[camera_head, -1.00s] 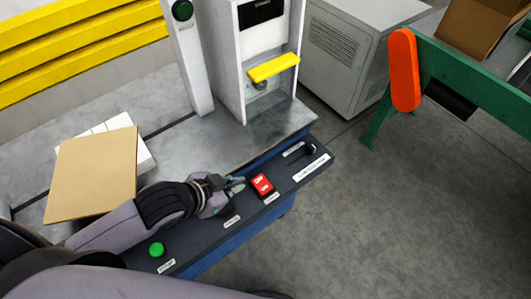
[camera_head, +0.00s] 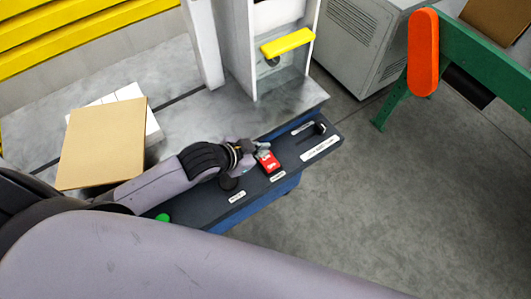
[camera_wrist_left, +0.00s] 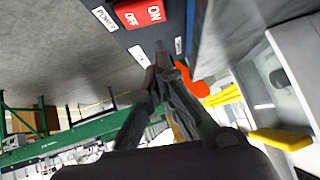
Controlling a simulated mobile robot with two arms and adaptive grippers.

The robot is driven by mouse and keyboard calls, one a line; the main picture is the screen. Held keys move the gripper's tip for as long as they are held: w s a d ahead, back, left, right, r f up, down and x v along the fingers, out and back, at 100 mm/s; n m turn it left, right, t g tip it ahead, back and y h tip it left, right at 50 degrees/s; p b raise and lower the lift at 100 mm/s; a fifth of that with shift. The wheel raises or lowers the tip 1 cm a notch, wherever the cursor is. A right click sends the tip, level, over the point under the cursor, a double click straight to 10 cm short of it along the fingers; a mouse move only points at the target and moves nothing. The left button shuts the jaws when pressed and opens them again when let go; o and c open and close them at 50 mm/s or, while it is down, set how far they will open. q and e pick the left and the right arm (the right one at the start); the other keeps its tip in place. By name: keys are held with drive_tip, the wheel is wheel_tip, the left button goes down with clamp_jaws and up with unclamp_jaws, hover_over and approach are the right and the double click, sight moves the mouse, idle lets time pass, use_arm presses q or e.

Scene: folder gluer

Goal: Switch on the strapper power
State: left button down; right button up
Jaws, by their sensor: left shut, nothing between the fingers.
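The red power switch (camera_head: 268,161) sits on the dark control panel (camera_head: 240,183) along the strapper table's front edge. In the left wrist view the red switch (camera_wrist_left: 139,13) shows ON and OFF lettering at the top, with a POWER label (camera_wrist_left: 104,18) beside it. My left gripper (camera_head: 262,148) is shut and empty, with its fingertips close to the switch's upper left edge. In the left wrist view the closed fingers (camera_wrist_left: 158,62) point toward the panel just below the switch; I cannot tell whether they touch it. My right gripper is not in view.
A black knob (camera_head: 320,127) is at the panel's right end, and a green button (camera_head: 163,217) is partly hidden by my arm. A cardboard sheet (camera_head: 102,142) lies on white boxes at left. A white housing with a yellow flap (camera_head: 287,42) stands behind.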

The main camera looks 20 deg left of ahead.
sight(272, 154)
use_arm(q)
drive_tip(key=x, duration=0.3)
drive_tip(key=shift+w+d+f, duration=0.1)
drive_tip(key=shift+w, duration=0.1)
drive_tip(key=f, duration=0.2)
drive_tip(key=shift+a+f, duration=0.2)
drive_tip(key=shift+f, duration=0.1)
drive_tip(key=shift+a+f+p, duration=0.1)
drive_tip(key=shift+f+p, duration=0.2)
drive_tip(key=shift+f, duration=0.3)
drive_tip(key=shift+w+a+f+p, duration=0.2)
drive_tip(key=shift+a+f+p, duration=0.1)
drive_tip(key=shift+p, duration=0.05)
drive_tip(key=shift+w+f, duration=0.1)
drive_tip(key=shift+f, duration=0.05)
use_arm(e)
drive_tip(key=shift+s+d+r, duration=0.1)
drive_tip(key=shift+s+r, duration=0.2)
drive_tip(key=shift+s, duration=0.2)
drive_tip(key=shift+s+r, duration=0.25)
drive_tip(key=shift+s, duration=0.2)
use_arm(q)
drive_tip(key=shift+d, duration=0.1)
